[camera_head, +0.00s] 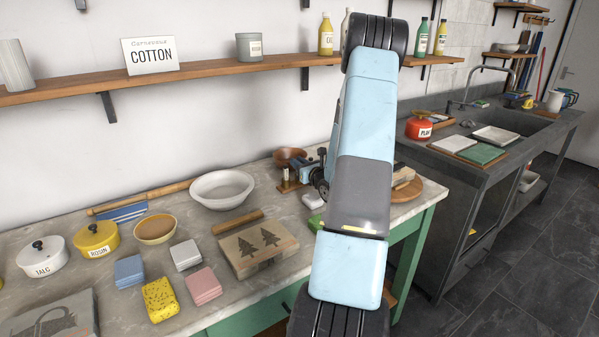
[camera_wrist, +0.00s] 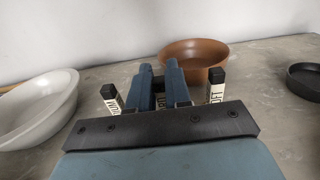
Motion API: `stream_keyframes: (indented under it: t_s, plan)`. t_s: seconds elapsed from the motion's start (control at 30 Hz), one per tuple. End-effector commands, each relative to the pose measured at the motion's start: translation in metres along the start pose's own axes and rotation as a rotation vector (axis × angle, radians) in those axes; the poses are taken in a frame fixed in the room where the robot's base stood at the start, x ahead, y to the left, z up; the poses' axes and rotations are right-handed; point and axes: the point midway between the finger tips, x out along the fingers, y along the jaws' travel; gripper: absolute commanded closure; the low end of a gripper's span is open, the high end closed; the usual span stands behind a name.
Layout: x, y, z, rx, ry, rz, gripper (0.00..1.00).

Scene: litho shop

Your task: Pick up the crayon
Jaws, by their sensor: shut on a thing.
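My gripper (camera_wrist: 159,70) shows in the wrist view with its two blue fingers close together. A black-topped white crayon (camera_wrist: 112,102) stands to the left of the fingers, and another labelled crayon (camera_wrist: 215,90) stands to the right. In the head view my gripper (camera_head: 306,172) is low over the worktop, partly behind my arm, beside a small wooden holder (camera_head: 289,186).
A brown bowl (camera_wrist: 195,53) is just behind the fingers. A white bowl (camera_head: 222,190) stands to the left. The worktop (camera_head: 120,255) also bears a tree-pattern block (camera_head: 258,246), a yellow sponge (camera_head: 160,300) and a rosin pot (camera_head: 97,240). A shelf (camera_head: 190,72) runs above.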

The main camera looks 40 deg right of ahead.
Motion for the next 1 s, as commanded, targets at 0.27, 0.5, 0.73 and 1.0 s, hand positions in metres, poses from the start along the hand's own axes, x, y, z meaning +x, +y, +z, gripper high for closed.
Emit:
stream_keyframes:
  t_s: [0.27,0.5,0.73,1.0]
  plan:
    - [0.000,0.000,0.007,-0.002,-0.001,0.000,1.00]
    - [-0.005,0.001,0.038,-0.003,-0.002,-0.001,1.00]
    - [-0.035,0.007,0.074,-0.004,-0.002,-0.001,1.00]
    - [-0.083,0.016,0.106,-0.003,0.000,-0.002,1.00]
